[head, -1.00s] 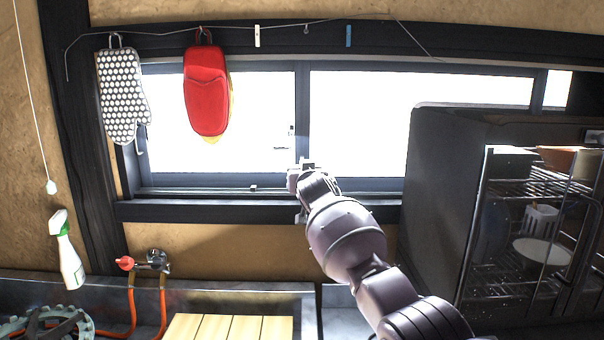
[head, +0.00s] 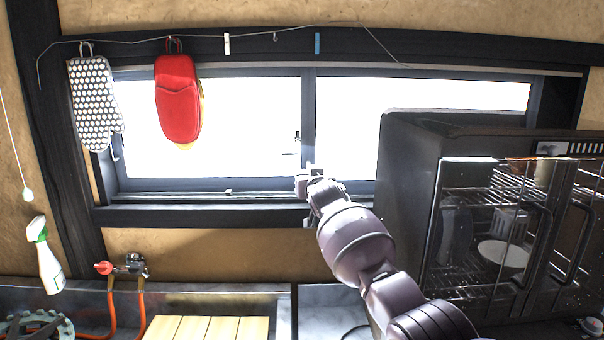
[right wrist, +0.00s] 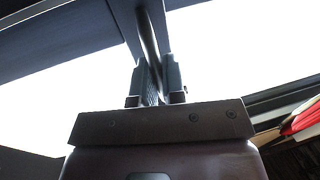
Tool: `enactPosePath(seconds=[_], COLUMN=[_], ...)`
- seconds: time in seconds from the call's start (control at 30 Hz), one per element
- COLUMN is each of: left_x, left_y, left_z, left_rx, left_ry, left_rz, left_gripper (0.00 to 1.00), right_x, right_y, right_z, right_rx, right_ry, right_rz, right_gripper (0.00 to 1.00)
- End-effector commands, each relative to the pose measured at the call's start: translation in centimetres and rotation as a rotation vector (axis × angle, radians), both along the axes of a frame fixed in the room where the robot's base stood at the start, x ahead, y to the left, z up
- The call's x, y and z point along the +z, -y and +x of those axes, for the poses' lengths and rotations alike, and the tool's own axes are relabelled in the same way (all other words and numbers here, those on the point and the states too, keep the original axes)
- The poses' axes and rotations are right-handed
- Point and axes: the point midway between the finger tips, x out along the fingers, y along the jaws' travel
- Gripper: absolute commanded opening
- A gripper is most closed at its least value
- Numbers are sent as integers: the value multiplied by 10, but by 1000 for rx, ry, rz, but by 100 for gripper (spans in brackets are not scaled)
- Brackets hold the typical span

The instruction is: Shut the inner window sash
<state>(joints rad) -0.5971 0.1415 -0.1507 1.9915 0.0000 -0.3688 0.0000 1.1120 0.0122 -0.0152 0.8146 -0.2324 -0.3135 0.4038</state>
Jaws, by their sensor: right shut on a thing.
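The inner window sash (head: 308,115) is a dark-framed pane in the long window, its left upright near the window's middle. Its right edge is against the dark window frame at the right, with no bright strip showing there. My right gripper (head: 309,170) is at the lower part of that upright. In the right wrist view, its fingers (right wrist: 158,78) are shut on a slim dark upright bar of the sash (right wrist: 148,45). The sash's lower right part is hidden behind the dark cabinet. My left gripper is not in view.
A dark cabinet (head: 410,180) with wire racks and dishes stands at the right, close to my arm. A red mitt (head: 177,100) and a dotted mitt (head: 93,105) hang at the left. A spray bottle (head: 48,262) and a wooden board (head: 205,328) are below.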

Motion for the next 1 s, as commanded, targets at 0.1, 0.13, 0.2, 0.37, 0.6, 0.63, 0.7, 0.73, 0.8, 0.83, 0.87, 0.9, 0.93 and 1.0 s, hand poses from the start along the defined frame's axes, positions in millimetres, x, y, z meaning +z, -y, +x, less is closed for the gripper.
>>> enactPosePath(seconds=[0.1,0.13,0.2,0.37,0.6,0.63,0.7,0.73,0.8,0.83,0.87,0.9,0.93,1.0], left_x=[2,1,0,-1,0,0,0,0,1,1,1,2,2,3], left_y=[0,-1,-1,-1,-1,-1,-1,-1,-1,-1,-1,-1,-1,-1], left_z=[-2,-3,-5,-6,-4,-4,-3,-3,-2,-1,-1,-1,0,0], left_rx=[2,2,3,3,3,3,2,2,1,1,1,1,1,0], left_ry=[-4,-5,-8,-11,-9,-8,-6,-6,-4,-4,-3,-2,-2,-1], left_rz=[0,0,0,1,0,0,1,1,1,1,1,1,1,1], left_gripper=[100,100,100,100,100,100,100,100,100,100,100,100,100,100], right_x=[2,1,1,1,1,1,0,0,0,0,0,0,0,0], right_y=[4,4,4,4,3,3,3,3,3,3,4,4,4,5], right_z=[0,0,0,0,0,0,0,0,0,0,0,-1,-1,-4], right_rx=[-1,-1,-1,0,0,0,0,0,0,0,0,0,0,-1], right_ry=[2,2,2,3,2,2,2,2,1,1,1,1,1,1], right_rz=[-1,-1,-1,0,0,0,0,0,0,0,0,0,0,1], right_gripper=[0,0,0,0,34,34,34,34,34,34,34,34,34,34])
